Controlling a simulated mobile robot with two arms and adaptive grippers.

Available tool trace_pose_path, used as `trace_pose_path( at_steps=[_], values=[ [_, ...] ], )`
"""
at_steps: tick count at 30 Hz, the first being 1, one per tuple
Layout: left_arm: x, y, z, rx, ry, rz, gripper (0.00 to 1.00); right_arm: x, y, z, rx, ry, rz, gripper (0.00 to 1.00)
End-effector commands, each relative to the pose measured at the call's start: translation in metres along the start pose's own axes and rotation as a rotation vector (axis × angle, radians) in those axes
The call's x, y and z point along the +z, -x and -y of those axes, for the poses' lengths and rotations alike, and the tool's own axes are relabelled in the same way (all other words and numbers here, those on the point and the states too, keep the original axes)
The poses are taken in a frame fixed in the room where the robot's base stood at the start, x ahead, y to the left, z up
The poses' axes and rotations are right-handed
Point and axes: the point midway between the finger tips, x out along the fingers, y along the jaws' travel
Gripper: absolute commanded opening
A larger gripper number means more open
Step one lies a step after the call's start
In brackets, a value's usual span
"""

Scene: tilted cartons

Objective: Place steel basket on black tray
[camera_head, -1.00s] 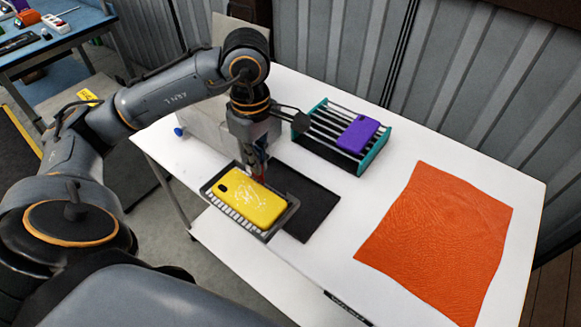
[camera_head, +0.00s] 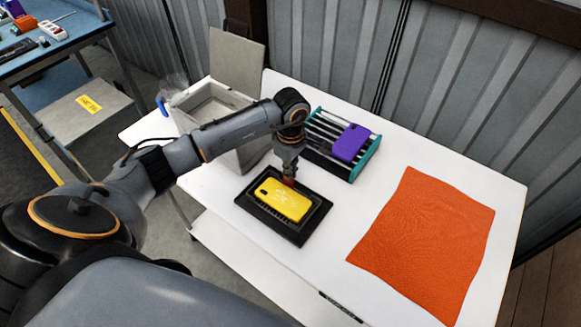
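The steel basket (camera_head: 268,210) is a dark, slatted, shallow basket with a yellow phone (camera_head: 285,199) lying in it. It is over the black tray (camera_head: 297,237), within the tray's outline, and looks level; whether it touches the tray I cannot tell for sure. The tray's dark border shows around it on the white table. My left gripper (camera_head: 289,181) points down at the basket's far rim and appears shut on it; its fingertips are small and partly hidden. My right gripper is not in view.
A teal-ended rack (camera_head: 363,163) with bars holds a purple phone (camera_head: 350,143) just behind the tray. A grey open bin (camera_head: 215,100) stands at the back left, behind my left arm. An orange cloth (camera_head: 425,240) lies at the right. White table between tray and cloth is clear.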

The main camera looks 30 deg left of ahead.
Motion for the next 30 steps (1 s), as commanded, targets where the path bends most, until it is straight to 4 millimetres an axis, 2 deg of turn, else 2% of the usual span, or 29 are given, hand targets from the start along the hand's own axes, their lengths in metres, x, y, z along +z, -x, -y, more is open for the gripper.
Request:
trace_pose_path(
  at_steps=[2,13,15,17,29,30],
  values=[
    [0.0004,-0.0028,-0.0002,0.001,0.000,0.002,0.00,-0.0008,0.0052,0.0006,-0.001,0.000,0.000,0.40],
    [-0.0002,-0.0092,-0.0009,0.003,0.000,0.000,0.00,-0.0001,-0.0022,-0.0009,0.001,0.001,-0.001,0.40],
    [-0.0001,-0.0073,-0.0006,0.003,0.000,0.000,0.17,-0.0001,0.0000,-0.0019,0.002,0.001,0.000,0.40],
    [-0.0001,-0.0073,-0.0006,0.003,0.000,0.000,0.28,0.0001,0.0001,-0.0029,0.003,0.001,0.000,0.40],
    [0.0000,-0.0018,-0.0004,0.002,0.000,0.001,0.28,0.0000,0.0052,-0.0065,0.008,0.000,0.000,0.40],
    [-0.0005,0.0007,-0.0015,0.006,0.000,-0.001,0.28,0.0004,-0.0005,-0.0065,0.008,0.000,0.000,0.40]
  ],
)
